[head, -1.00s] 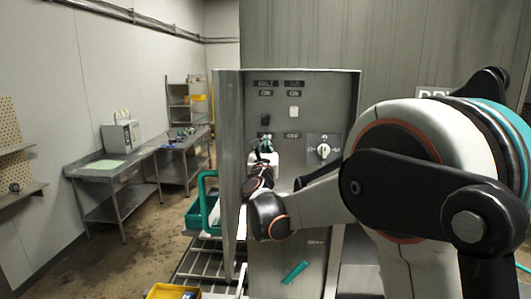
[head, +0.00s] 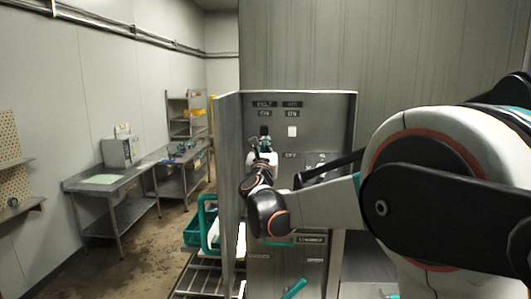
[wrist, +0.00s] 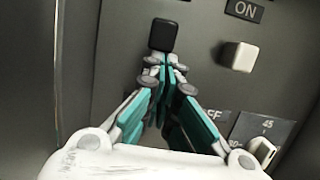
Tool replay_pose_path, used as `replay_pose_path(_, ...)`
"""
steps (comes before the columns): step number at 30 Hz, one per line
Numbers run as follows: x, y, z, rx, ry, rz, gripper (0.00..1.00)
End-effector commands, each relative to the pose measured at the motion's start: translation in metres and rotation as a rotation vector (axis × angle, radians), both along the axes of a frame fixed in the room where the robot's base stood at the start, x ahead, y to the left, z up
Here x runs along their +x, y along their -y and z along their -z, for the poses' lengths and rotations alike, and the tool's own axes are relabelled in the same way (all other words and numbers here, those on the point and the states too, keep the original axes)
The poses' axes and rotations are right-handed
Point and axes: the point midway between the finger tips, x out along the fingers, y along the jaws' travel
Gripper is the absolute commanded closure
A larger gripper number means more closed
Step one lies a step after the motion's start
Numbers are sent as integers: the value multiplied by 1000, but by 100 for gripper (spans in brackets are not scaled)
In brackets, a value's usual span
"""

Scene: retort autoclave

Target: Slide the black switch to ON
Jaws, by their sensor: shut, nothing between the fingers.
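The black switch (head: 264,130) is at the upper left of the grey control panel (head: 337,110). It sits about level with the white switch (head: 292,131), below the ON label of its column. In the wrist view the black switch (wrist: 163,35) is just above my fingertips. My gripper (wrist: 163,62) is shut and empty, with its tips directly below the switch's lower edge; I cannot tell whether they touch it. In the head view my gripper (head: 262,143) covers the lower part of the black switch's column, so its OFF label is hidden.
The white switch (wrist: 238,56) is close to the right of my fingers. A rotary knob (wrist: 262,151) is lower right. The open cabinet door (head: 228,190) stands close on the left of my wrist. A teal crate (head: 193,232) is beyond the door.

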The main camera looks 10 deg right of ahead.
Motion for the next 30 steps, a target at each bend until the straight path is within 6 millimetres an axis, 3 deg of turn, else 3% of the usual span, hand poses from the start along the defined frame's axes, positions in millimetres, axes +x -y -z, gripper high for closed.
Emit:
replay_pose_path(11,0,0,4,-1,1,1,100)
replay_pose_path(20,1,-5,44,-1,1,3,100)
replay_pose_path(30,-63,-27,59,0,1,2,100)
